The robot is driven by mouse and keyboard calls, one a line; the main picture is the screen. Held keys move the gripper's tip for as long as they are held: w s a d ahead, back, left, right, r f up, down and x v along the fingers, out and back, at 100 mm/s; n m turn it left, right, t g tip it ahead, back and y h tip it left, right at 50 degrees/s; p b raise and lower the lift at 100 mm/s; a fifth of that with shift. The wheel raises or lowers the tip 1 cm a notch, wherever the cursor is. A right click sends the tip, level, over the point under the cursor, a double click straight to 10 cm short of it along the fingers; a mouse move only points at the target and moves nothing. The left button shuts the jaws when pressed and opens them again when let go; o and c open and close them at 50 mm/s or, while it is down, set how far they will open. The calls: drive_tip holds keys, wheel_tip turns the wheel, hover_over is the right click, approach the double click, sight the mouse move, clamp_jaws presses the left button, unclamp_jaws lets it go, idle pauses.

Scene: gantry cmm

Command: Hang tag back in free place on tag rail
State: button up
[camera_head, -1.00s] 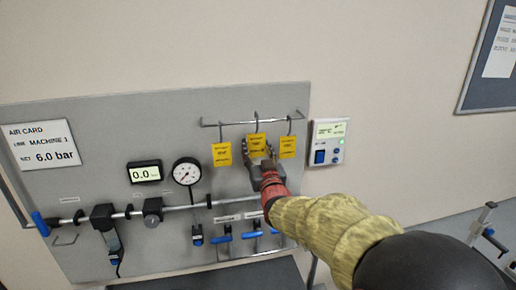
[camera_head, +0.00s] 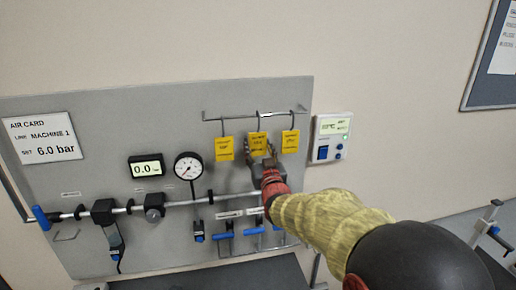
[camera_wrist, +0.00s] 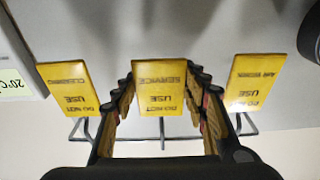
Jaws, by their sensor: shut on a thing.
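The tag rail (camera_head: 228,118) is a thin grey bar near the top right of the grey panel. Three yellow tags are at it. The middle tag (camera_head: 258,143) is between the fingers of my gripper (camera_head: 262,158), which is shut on its sides; it also shows in the wrist view (camera_wrist: 160,88), reading SERVICE, upside down. A hook runs from the middle tag up to the rail; whether it rests on the bar I cannot tell. The left tag (camera_head: 225,148) and right tag (camera_head: 290,141) hang by hooks on either side, apart from my gripper (camera_wrist: 160,115).
A white control box (camera_head: 331,138) is just right of the panel. The neighbouring tags leave narrow side gaps.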

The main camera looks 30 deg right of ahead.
drive_tip(key=o, duration=1)
drive_tip(key=shift+s, duration=0.1)
drive_tip(key=v, duration=1.2)
drive_tip(key=shift+f, duration=0.1)
